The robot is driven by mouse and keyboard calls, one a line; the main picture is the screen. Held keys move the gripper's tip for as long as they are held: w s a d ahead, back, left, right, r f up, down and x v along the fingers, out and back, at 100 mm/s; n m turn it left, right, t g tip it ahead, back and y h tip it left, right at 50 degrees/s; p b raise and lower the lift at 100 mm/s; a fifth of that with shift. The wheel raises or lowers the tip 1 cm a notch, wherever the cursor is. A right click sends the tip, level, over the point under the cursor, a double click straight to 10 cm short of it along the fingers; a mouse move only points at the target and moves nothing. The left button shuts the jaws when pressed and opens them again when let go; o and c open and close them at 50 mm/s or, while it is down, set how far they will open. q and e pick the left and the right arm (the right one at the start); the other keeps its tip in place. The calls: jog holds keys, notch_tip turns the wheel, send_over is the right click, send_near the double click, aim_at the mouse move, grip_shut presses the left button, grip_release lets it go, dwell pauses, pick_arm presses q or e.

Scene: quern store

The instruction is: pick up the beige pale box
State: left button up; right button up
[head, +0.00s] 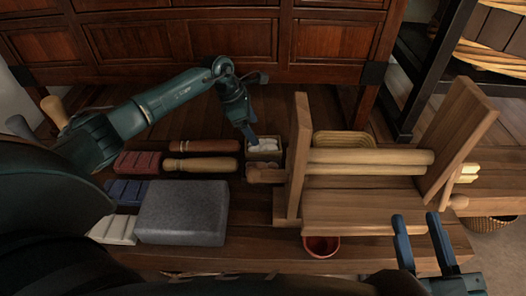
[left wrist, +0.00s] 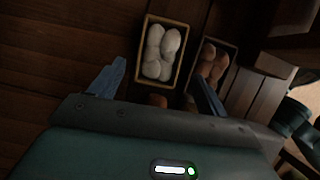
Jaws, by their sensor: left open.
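A small beige pale box (head: 265,157) holding white rounded lumps stands on the wooden table, left of an upright board. In the left wrist view the box (left wrist: 183,50) lies just beyond my fingertips. My left gripper (head: 251,140) reaches down at the box's back left side. In the left wrist view its two blue fingers (left wrist: 157,74) are spread apart with nothing between them. Whether a finger touches the box I cannot tell. My right gripper (head: 422,218) is open and empty at the lower right, far from the box.
A box of brown lumps (left wrist: 212,68) stands close beside the beige one. A wooden rack with an upright board (head: 298,155) and rollers (head: 370,160) is just right. Wooden rolling pins (head: 200,165), a grey block (head: 183,212) and a red bowl (head: 321,246) lie around.

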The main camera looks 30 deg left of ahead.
aim_at(266, 150)
pick_arm(q)
jog(key=shift+x, duration=0.75)
jog(key=b+x, duration=0.2)
jog(key=x, duration=0.2)
jog(key=shift+d+f+b, duration=0.15)
jog(key=shift+f+b, duration=0.15)
jog(key=shift+b, duration=0.1)
jog(key=shift+w+d+f, duration=0.1)
jog(key=shift+f, duration=0.1)
pick_arm(e)
jog(key=r+n+y, duration=0.1)
jog(key=w+r+n+t+y, duration=0.1)
jog(key=r, duration=0.1)
jog(key=shift+w+d+r+y, duration=0.1)
jog(key=shift+d+r+y, duration=0.05)
jog(key=shift+r+y, duration=0.15)
pick_arm(q)
jog(key=shift+f, duration=0.2)
pick_arm(e)
jog(key=shift+f+t, duration=0.25)
jog(key=shift+t, duration=0.05)
pick_arm(q)
jog(key=shift+c, duration=0.4)
jog(key=c, duration=0.7)
